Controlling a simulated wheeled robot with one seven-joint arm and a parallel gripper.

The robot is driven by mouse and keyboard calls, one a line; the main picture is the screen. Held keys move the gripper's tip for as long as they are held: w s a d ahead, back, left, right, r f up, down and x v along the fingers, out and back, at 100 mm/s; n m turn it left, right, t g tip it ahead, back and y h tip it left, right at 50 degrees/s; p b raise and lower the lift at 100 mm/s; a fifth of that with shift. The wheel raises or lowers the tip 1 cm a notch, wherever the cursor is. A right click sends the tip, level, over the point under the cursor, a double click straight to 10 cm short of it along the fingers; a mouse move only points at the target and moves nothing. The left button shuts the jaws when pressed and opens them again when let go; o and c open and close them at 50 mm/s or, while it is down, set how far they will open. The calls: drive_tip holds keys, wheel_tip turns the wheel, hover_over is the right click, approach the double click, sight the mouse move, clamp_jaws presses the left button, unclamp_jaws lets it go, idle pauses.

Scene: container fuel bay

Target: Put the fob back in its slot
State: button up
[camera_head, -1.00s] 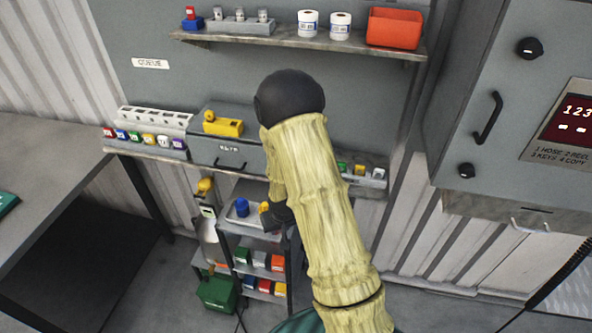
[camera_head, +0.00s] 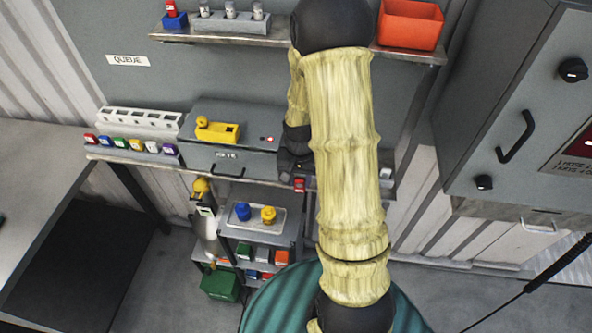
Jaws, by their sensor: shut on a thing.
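My gripper (camera_head: 295,170) is dark and points down by the right end of the grey key box (camera_head: 232,150), at the shelf's front edge. It is shut on a small red fob (camera_head: 299,185) with a pale mark, which shows just below the fingers. The finger contact is too small to see clearly. The fob's slot cannot be made out. My arm hides most of the shelf right of the gripper; a bit of a grey rack (camera_head: 386,172) shows past it.
A row of several coloured tags (camera_head: 130,145) and a white rack (camera_head: 138,120) with dark openings stand left of the box. A yellow padlock-like thing (camera_head: 218,130) lies on the box. Below is a cart with a tray (camera_head: 238,222) of blue and yellow pieces. An orange bin (camera_head: 410,24) sits above.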

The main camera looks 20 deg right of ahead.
drive_tip(key=shift+s+d, duration=0.25)
drive_tip(key=shift+s, duration=0.15)
drive_tip(key=w+d+p, duration=0.1)
drive_tip(key=w+d, duration=0.5)
drive_tip(key=w, duration=0.4)
drive_tip(key=shift+d+f+p, duration=0.2)
drive_tip(key=shift+d+p, duration=0.05)
drive_tip(key=shift+p, duration=0.15)
idle(0.9)
drive_tip(key=shift+f, duration=0.1)
drive_tip(key=shift+f+b, duration=0.55)
drive_tip(key=shift+f, duration=0.05)
drive_tip(key=shift+f+b, duration=0.45)
drive_tip(key=shift+f, duration=0.2)
